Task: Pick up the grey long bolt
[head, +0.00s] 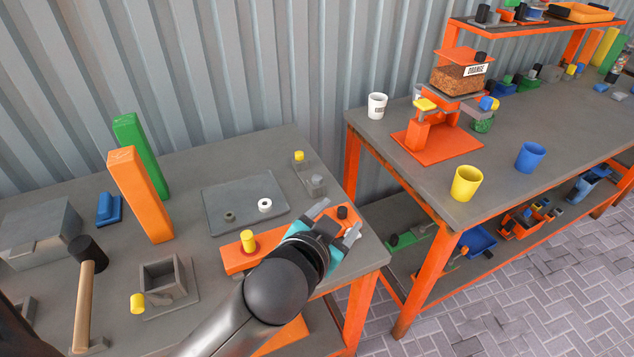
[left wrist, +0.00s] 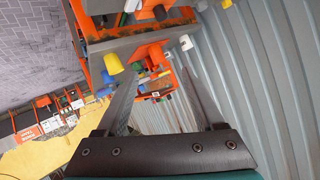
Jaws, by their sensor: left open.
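I cannot pick out a grey long bolt for certain in either view. My left gripper (head: 337,221) is open above the right end of an orange base plate (head: 240,262) on the near grey table (head: 215,300). A small black-topped piece (head: 342,212) shows between its fingers, and I see no grip on it. A yellow cylinder (head: 248,240) stands on the plate, left of the gripper. My wrist and hand hide part of the plate. In the left wrist view the open fingers (left wrist: 162,75) have nothing held between them. My right gripper is not in view.
A grey tray (head: 218,203) with a white ring (head: 265,205) lies behind the plate. Orange (head: 140,195) and green (head: 140,155) blocks stand left, near a hammer (head: 85,300). A second table with a yellow cup (head: 466,183) stands right, across a narrow gap.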

